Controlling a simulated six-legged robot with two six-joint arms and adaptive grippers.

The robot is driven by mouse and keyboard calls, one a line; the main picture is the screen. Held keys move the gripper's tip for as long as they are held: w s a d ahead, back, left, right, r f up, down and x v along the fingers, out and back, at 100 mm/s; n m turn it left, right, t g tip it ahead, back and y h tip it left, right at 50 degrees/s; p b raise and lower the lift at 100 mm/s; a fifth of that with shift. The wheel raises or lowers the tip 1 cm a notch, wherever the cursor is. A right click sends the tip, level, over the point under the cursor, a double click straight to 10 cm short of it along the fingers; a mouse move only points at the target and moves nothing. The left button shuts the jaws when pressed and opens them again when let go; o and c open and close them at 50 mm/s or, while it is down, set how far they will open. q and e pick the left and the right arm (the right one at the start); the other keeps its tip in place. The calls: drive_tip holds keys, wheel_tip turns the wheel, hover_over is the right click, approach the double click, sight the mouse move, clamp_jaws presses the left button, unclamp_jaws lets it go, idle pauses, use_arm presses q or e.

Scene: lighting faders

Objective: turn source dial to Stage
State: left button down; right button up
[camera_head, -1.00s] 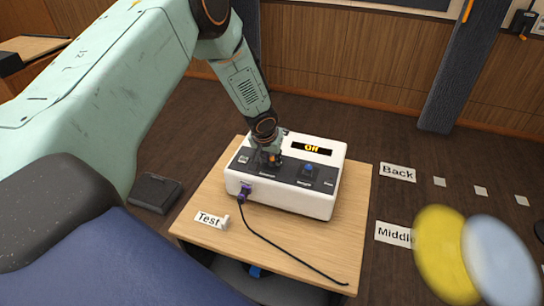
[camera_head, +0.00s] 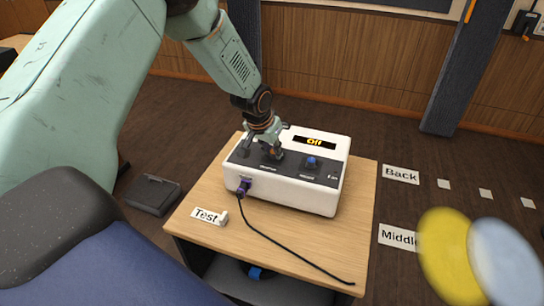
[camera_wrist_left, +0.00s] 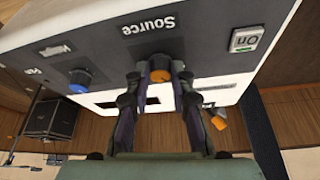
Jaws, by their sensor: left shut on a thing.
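The white control box (camera_head: 275,192) with a dark top panel stands on the small wooden table. Its display (camera_head: 314,141) reads "Off". In the left wrist view, the source dial (camera_wrist_left: 160,70), with an orange face, sits below the upside-down "Source" label (camera_wrist_left: 148,25). My left gripper (camera_wrist_left: 158,85) has a finger on each side of this dial and is shut on it. In the head view, my left gripper (camera_head: 274,153) reaches down to the panel and hides most of the dial. Where the dial points is not clear. My right gripper is not in view.
A blue knob (camera_head: 311,162) is right of the gripper on the panel. A purple plug (camera_head: 243,187) with a black cable is in the box front.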

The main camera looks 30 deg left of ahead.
use_arm(q)
drive_tip(key=shift+w+a+f+m+h+b, duration=0.1)
drive_tip(key=shift+m+h+b, duration=0.2)
drive_tip(key=shift+m+b, duration=0.9)
drive_tip(key=shift+w+a+f+m+h+b, duration=0.1)
drive_tip(key=shift+m+h+b, duration=0.25)
drive_tip(key=shift+b, duration=1.65)
drive_tip(key=shift+r+m+h+b, duration=0.15)
drive_tip(key=shift+m+h+b, duration=0.1)
drive_tip(key=shift+m+b, duration=0.7)
drive_tip(key=shift+m+g+b, duration=0.3)
drive_tip(key=shift+m+b, duration=0.4)
drive_tip(key=shift+b, duration=0.05)
drive_tip(key=shift+r+h, duration=0.1)
drive_tip(key=shift+h, duration=0.2)
drive_tip(key=c, duration=1.5)
unclamp_jaws()
drive_tip(key=o, duration=0.4)
drive_tip(key=shift+d, duration=0.1)
drive_tip(key=shift+c, duration=0.2)
drive_tip(key=shift+s, duration=0.1)
